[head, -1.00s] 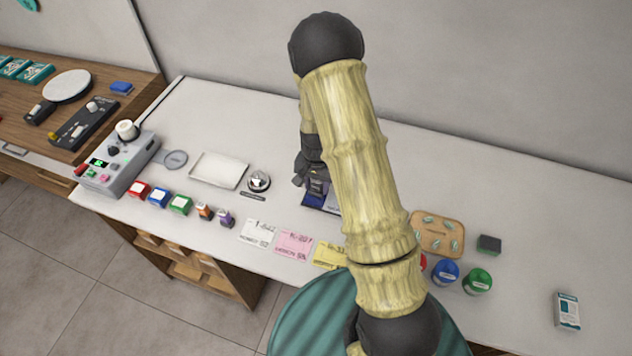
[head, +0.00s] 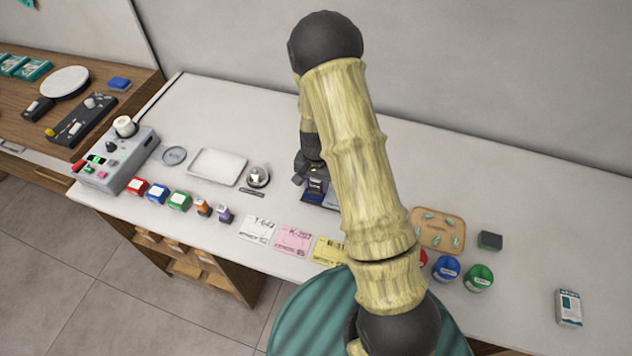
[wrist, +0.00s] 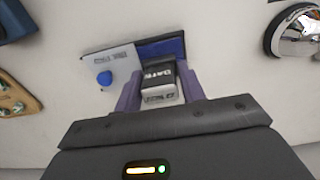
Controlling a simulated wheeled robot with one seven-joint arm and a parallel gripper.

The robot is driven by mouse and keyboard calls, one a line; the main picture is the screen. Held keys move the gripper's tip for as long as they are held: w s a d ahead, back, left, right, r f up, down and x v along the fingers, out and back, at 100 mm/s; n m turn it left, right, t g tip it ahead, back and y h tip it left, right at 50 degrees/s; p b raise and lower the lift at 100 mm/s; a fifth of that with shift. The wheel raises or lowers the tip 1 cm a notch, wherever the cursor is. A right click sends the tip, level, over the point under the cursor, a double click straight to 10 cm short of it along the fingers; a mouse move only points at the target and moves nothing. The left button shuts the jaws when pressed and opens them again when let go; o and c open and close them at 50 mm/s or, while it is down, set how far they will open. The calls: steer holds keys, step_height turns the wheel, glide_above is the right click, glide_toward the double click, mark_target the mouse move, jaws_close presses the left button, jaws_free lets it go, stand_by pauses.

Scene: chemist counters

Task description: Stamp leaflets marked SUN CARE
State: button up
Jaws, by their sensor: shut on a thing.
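My gripper (wrist: 158,88) is shut on a black-and-white stamp (wrist: 158,78), whose dark band reads DATE. Its purple fingers are on either side of the stamp. An ink pad (wrist: 168,46) with a dark blue surface lies just beyond the stamp, its pale lid (wrist: 112,64) open to the left. I cannot tell whether stamp and pad touch. In the head view my gripper (head: 315,186) is partly behind my arm, over the counter. A white leaflet (head: 258,228), a pink leaflet (head: 293,240) and a yellow leaflet (head: 328,250) lie at the front edge; their print is unreadable.
A white tray (head: 217,166) and a silver bell (head: 258,176) stand left of my gripper. Several coloured blocks, including a green one (head: 179,201), line the front left. A wooden board (head: 440,240), blue tub (head: 446,268) and green tub (head: 478,278) stand right.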

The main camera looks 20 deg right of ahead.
steer(key=shift+s+f+b, duration=0.1)
steer(key=shift+f+b, duration=0.2)
steer(key=shift+f, duration=0.25)
stand_by(1.6)
steer(key=shift+r, duration=0.1)
steer(key=shift+r+p, duration=2.65)
steer(key=shift+r, duration=0.85)
steer(key=shift+a+f, duration=0.1)
steer(key=shift+a, duration=0.05)
